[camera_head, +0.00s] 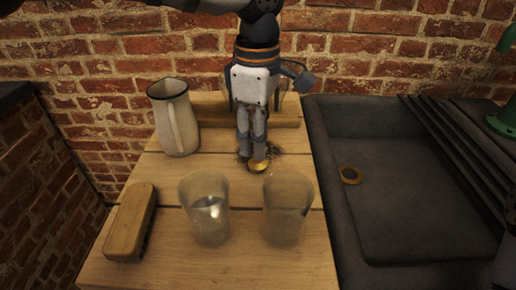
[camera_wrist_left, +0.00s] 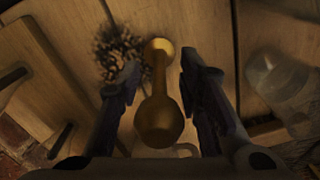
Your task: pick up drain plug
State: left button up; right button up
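The drain plug (camera_wrist_left: 159,98) is a brass-coloured piece with a round knob and a narrower stem, seen in the left wrist view between my left fingers. In the head view its brass end (camera_head: 258,167) shows at my left fingertips, over the wooden counter. My left gripper (camera_head: 251,158) points down. In the wrist view its fingers (camera_wrist_left: 160,72) stand on either side of the plug with gaps showing, so it looks open. I cannot tell how high the fingers are above the counter. The sink's brass drain ring (camera_head: 350,175) is to the right. My right gripper is not in view.
Two clear jars (camera_head: 206,210) (camera_head: 287,209) stand in front of my gripper. A pale jug (camera_head: 174,118) stands left and a wooden-backed block (camera_head: 130,222) lies front left. A dark bristly clump (camera_head: 274,148) is beside the fingers. The dark sink (camera_head: 420,200) is right; brick wall behind.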

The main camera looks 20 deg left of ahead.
pick_arm(q)
grip_shut()
jog(key=shift+r, duration=0.1)
jog(key=shift+w+r, duration=0.1)
jog(key=shift+r, duration=0.25)
jog(key=s+d+r+p, duration=0.2)
jog(key=s+d+r, duration=0.4)
jog(key=s+r, duration=0.6)
jog(key=shift+s, duration=0.35)
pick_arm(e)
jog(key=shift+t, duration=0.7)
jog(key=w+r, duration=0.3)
